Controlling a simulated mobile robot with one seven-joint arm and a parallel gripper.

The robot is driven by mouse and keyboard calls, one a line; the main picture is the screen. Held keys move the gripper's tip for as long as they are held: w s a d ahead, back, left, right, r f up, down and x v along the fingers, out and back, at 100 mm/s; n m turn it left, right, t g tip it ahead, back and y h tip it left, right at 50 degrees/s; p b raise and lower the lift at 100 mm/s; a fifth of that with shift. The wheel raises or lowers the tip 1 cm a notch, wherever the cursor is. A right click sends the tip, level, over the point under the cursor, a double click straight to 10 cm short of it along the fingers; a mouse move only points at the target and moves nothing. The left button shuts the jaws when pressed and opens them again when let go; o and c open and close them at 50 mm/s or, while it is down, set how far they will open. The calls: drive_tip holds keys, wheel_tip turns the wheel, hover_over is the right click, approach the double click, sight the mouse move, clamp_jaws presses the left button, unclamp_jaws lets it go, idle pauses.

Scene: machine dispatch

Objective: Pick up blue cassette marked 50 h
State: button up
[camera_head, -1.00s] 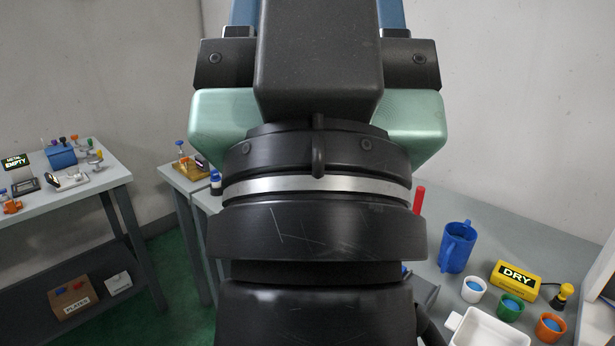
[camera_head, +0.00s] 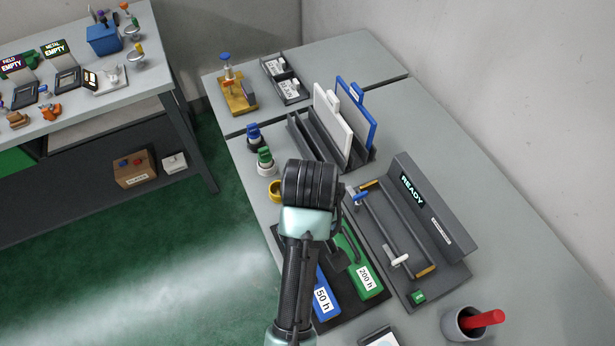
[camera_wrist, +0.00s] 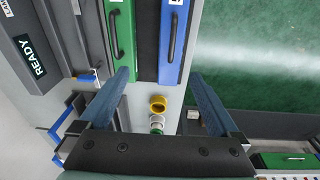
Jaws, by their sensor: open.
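The blue cassette marked 50 h (camera_head: 323,298) lies in a dark tray (camera_head: 345,318) on the bench, partly hidden by my arm in the head view. In the wrist view, the blue cassette (camera_wrist: 171,62) shows at the top centre with a black handle. The green cassette marked 200 h (camera_head: 367,283) lies beside it and also shows in the wrist view (camera_wrist: 120,30). My gripper (camera_wrist: 160,75) is open and empty, its fingers spread wide below the blue cassette in the picture. In the head view the fingertips are mostly hidden by my wrist.
The READY station (camera_head: 425,215) with its rail stands right of the cassettes. A rack (camera_head: 310,140) holds white and blue plates behind. Small green-topped and blue-topped containers and a yellow ring (camera_head: 274,190) stand near the left edge. A grey cup (camera_head: 465,324) with a red handle is front right.

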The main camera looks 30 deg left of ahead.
drive_tip(key=shift+g, duration=0.6)
drive_tip(key=f, duration=0.2)
drive_tip(key=s+f, duration=0.1)
drive_tip(key=f, duration=0.2)
drive_tip(key=s+f, duration=0.1)
drive_tip(key=f, duration=0.1)
drive_tip(key=shift+s+d+f+b, duration=0.1)
drive_tip(key=shift+d+f+b, duration=0.05)
drive_tip(key=shift+b, duration=0.2)
drive_tip(key=shift+f, duration=0.55)
drive_tip(key=shift+f+p, duration=0.8)
drive_tip(key=shift+f, duration=1.75)
clamp_jaws()
